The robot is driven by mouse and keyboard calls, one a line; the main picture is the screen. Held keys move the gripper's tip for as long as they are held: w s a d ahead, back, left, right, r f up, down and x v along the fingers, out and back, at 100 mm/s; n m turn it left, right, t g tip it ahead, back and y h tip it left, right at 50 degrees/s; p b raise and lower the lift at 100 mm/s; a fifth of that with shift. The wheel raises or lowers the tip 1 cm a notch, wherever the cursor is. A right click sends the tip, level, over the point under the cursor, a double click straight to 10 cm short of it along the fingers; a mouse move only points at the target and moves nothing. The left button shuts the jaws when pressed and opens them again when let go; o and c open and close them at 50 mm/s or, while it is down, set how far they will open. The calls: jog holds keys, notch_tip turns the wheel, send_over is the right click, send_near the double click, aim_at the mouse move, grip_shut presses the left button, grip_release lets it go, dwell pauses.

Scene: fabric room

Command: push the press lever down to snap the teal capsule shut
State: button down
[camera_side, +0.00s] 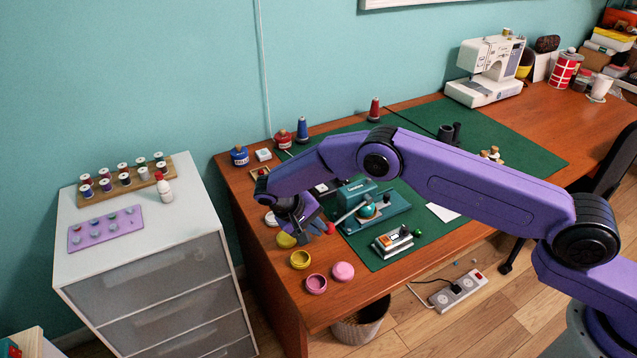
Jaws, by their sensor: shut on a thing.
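The teal press (392,216) stands on the green mat, right of my gripper. The teal capsule (368,210) sits in it, small in this view; whether its halves are closed is too small to tell. The pale press lever (348,214) slants from the press down and left towards my gripper. My gripper (318,227) is low over the desk at the press's left side, shut at the lever's outer end. A small red part (331,228) shows at the fingertips. My fingers partly hide the grip.
Yellow (300,260) and pink (316,284) round containers lie near the desk's front left edge. A small device (393,243) with a green ball beside it is in front of the press. Thread spools (302,130) stand behind. A white drawer cabinet (150,240) is at left.

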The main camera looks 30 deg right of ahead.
jog(key=v, duration=1.7)
jog(key=shift+a+r, duration=0.15)
jog(key=s+d+r+n+y, duration=0.2)
jog(key=s+d+r+n, duration=0.15)
jog(key=s+r, duration=0.25)
jog(key=s+d+r+n+y, duration=0.2)
jog(key=s+d+r+n, duration=0.15)
jog(key=s+r, duration=0.3)
jog(key=s+d+f+n+y, duration=0.1)
jog(key=s+d+n, duration=0.1)
jog(key=s+d, duration=0.8)
jog(key=s+d+f+n+y, duration=0.2)
jog(key=s+d, duration=0.8)
jog(key=s, duration=0.5)
jog(key=shift+s+d+n, duration=0.15)
jog(key=shift+s+n, duration=0.05)
jog(key=shift+n, duration=0.6)
